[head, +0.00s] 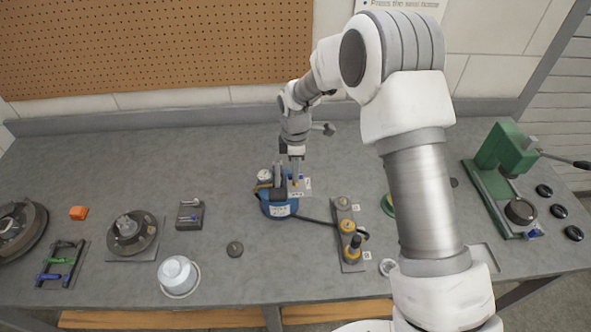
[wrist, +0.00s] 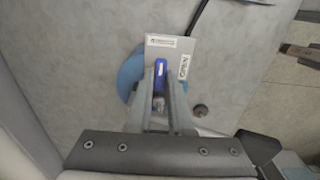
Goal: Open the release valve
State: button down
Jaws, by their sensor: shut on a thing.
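A round blue unit (head: 278,210) with a white label stands in the middle of the bench. A pale plate (head: 304,187) sits on its right side. In the wrist view the plate (wrist: 172,44) carries a printed label and an "OPEN" label at its right edge. My gripper (head: 296,180) reaches down onto the unit from behind. In the wrist view my gripper (wrist: 161,72) is shut on a small blue valve handle (wrist: 160,78), which stands between the fingers in front of the plate. The fingers hide the handle's lower part, and much of the blue body (wrist: 128,75) is covered.
A dark hose runs right from the unit to a fixture with yellow knobs (head: 347,228). A green press (head: 502,155) stands at the right. The back of the bench is clear.

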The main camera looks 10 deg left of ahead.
jog(key=shift+f+m+b, duration=0.1)
jog(key=shift+m+b, duration=0.2)
jog(key=m+b, duration=0.2)
jog(key=shift+m, duration=0.4)
jog(key=m+b, duration=0.2)
jog(key=m, duration=0.3)
jog(key=shift+b, duration=0.4)
jog(key=m+b, duration=0.1)
jog(key=m, duration=0.4)
jog(key=shift+m+b, duration=0.55)
jog(key=shift+m, duration=1.55)
jog(key=c, duration=0.8)
grip_release()
